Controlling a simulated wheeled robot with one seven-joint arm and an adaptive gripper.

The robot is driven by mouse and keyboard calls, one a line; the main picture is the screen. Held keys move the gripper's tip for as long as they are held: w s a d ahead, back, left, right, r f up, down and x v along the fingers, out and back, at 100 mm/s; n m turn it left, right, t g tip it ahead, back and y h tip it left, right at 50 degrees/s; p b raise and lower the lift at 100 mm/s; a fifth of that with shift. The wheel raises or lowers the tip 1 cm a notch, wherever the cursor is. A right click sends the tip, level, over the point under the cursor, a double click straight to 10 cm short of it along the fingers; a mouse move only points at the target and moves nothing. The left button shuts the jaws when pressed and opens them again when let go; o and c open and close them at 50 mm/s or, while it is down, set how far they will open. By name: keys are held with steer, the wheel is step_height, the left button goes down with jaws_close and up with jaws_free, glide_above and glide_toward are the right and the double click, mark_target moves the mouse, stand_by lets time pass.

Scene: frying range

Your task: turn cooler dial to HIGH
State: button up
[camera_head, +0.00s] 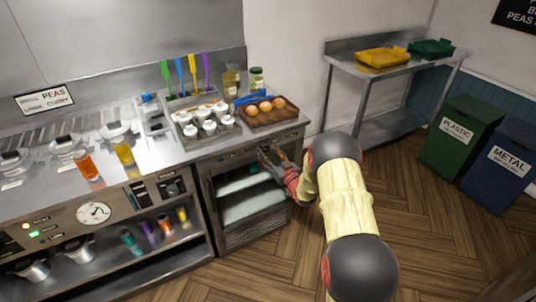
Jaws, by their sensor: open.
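The cooler (258,236) is a glass-fronted unit under the right end of the steel counter, with pale shelves inside. A narrow control strip (228,161) runs along its top edge, under the counter. My gripper (270,155) is open at the right part of this strip, close to the cooler front. I cannot tell whether it touches anything. The cooler dial is not clearly visible; the gripper may cover it, and its setting cannot be read. My arm comes in from the lower right.
Above the cooler, a wooden tray of eggs (252,121) and a rack of white containers (186,133) stand on the counter. A gauge panel (120,207) is at left. A steel side table (350,65), green bin (445,158) and blue bin (490,189) stand at right. Wooden floor lies between.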

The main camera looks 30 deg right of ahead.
steer(key=shift+w, duration=0.65)
steer(key=c, duration=0.3)
steer(key=c, duration=0.8)
steer(key=shift+c, duration=0.3)
